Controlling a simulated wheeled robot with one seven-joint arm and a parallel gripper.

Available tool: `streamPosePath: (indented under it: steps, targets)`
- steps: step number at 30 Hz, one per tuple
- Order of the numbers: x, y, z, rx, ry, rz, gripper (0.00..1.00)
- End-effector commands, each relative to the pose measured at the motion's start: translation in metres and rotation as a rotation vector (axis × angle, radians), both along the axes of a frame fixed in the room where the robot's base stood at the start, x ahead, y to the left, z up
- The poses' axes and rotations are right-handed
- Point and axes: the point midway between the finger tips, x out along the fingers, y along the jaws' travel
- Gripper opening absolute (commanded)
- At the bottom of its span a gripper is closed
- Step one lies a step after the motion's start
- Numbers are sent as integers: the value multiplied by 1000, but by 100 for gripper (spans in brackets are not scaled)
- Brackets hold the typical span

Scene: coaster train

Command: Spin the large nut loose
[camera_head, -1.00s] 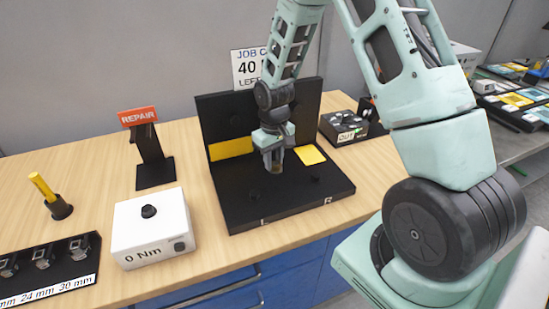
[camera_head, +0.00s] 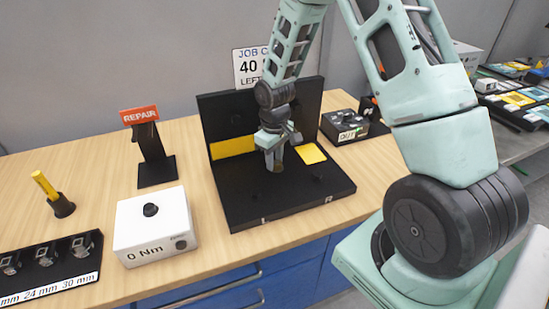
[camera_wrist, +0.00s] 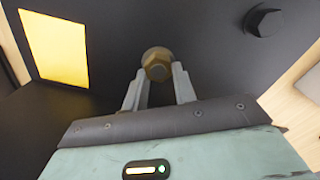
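The large nut (camera_wrist: 157,62) is brass-coloured and six-sided, and shows in the wrist view at the tips of my gripper. My gripper (camera_wrist: 160,75) has one finger at each side of the nut, close against it with no clear gap. In the head view, my gripper (camera_head: 274,165) points down over the black fixture (camera_head: 290,206). There the nut is mostly hidden by the fingers. A dark hex head (camera_wrist: 263,20) stands apart from my gripper, at the upper right of the wrist view.
A yellow patch (camera_wrist: 55,48) lies beside the nut. The fixture's upright back panel (camera_head: 222,112) stands close behind my gripper. A white 0 Nm box (camera_head: 152,222), REPAIR stand (camera_head: 155,160), yellow-handled tool (camera_head: 48,186) and socket rack (camera_head: 45,268) are left; an OUT box (camera_head: 345,125) is right.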

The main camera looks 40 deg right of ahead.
Motion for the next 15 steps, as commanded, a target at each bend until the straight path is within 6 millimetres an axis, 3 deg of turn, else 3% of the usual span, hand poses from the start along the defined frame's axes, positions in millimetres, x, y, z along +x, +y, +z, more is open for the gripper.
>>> streamPosePath:
  steps: [1, 3, 15]
  targets:
    - [-2, 1, -3, 1, 7, 0, 38]
    - [-2, 0, -3, 1, 7, -1, 49]
    - [0, 0, 10, -1, -1, -3, 49]
